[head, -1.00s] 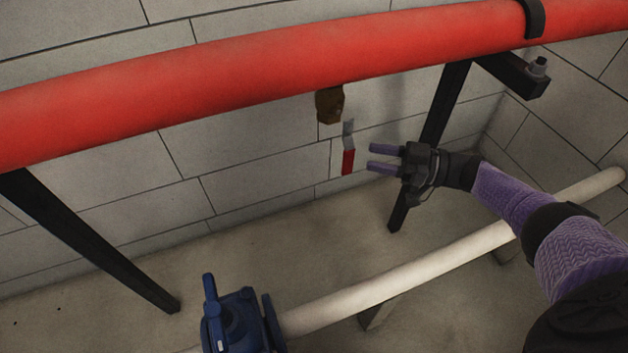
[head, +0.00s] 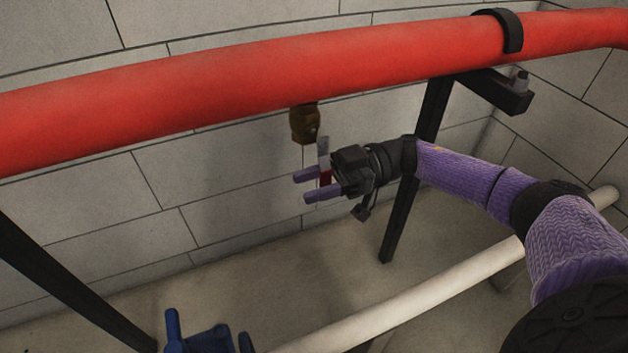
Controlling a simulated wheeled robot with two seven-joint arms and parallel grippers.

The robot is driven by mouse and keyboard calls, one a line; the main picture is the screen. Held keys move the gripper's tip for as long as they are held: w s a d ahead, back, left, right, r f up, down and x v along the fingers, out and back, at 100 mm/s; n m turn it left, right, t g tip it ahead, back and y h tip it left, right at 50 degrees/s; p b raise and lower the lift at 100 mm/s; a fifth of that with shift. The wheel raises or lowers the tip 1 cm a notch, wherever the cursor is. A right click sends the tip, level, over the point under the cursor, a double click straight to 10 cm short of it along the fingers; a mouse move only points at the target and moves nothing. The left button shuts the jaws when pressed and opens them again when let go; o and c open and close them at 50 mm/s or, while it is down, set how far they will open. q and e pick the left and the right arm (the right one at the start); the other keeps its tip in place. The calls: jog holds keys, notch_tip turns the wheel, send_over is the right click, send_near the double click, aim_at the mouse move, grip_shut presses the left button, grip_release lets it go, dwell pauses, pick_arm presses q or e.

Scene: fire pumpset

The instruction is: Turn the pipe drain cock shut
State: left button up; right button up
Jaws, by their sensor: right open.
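The drain cock (head: 304,123) is a brass body hanging under the red pipe (head: 250,88). Its lever (head: 323,151) hangs downward, with a bare metal upper part and a red lower end. My right gripper (head: 307,185) is open, its two purple fingers pointing left at the height of the red end. The red end shows between the fingers, one above and one below in the picture; I cannot tell whether they touch it. The gripper hides part of the lever. My left gripper is not in view.
Black brackets (head: 428,130) support the red pipe at right and left. A pale pipe (head: 430,292) runs low across the floor to a blue valve (head: 205,338) at the bottom. A block wall stands close behind the drain cock.

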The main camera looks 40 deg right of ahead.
grip_shut()
dwell(1.4)
